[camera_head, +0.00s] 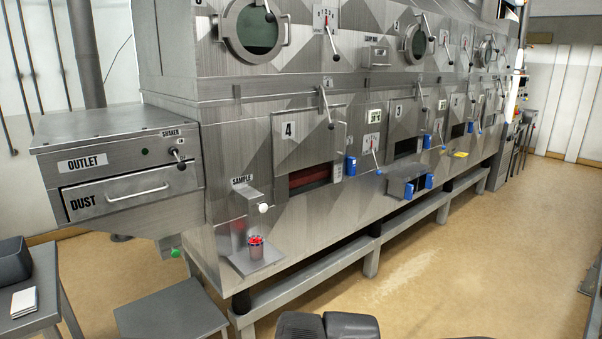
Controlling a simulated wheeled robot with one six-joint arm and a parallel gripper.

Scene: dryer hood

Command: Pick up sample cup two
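A small metal cup with red contents (256,249) stands upright on the small metal shelf (270,261) at the lower left of the machine. It is below the SAMPLE label and the spout with a white knob (263,208). I cannot read any number on the cup, so I cannot tell whether it is sample cup two. No other cup is clear to me. My gripper's fingers do not show. Dark rounded parts at the bottom centre look like part of my own arm, well apart from the cup.
A low grey table (172,311) stands in front of the machine at left. Another table (46,287) holds a white pad (24,302) and a dark object (14,261). The DUST drawer box (125,180) juts out at left. A rail (300,285) runs along the machine's foot. The tan floor (450,250) at right is clear.

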